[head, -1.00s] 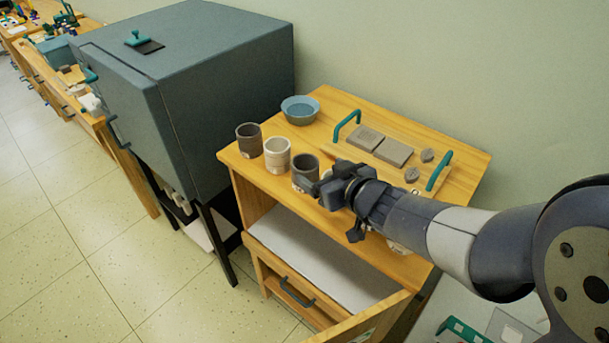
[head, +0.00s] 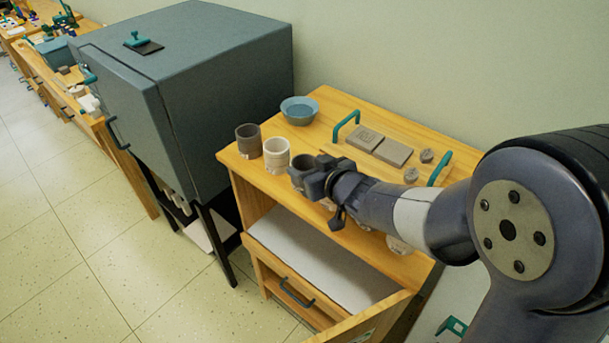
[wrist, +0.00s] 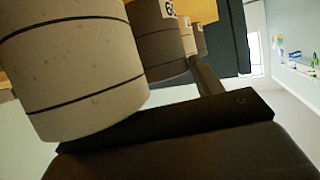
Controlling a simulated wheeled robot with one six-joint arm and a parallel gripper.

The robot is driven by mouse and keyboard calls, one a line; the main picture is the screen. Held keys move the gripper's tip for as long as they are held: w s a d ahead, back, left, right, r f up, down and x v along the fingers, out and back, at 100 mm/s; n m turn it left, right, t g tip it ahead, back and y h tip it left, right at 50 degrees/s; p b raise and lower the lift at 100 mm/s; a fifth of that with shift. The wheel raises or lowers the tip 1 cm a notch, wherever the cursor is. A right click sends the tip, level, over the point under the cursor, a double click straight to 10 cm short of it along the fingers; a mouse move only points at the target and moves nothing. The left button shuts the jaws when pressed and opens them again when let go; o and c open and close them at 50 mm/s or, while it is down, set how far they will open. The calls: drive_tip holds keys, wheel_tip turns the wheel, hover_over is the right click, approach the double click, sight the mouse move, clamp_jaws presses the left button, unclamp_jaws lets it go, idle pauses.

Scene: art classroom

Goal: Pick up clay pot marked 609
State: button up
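A dark grey pot (head: 301,172) stands third in the row along the table's front edge. My gripper (head: 312,180) is right at it and covers part of it. In the wrist view this dark pot (wrist: 153,45) shows a white label (wrist: 169,8) with a cut-off mark that may start with 6. A dark finger (wrist: 207,77) of my gripper lies close beside it. Whether the fingers touch the pot, and how wide they stand, I cannot tell. A pale pot (wrist: 70,70) fills the left of the wrist view. Full numbers cannot be read.
A dark pot (head: 248,141) and a white pot (head: 276,155) stand to the left. A pale pot (head: 398,245) is partly hidden under my arm. A blue bowl (head: 299,110) and a board with clay slabs (head: 394,152) lie behind. A grey kiln (head: 210,80) stands left.

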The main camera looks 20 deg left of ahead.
drive_tip(key=c, duration=0.7)
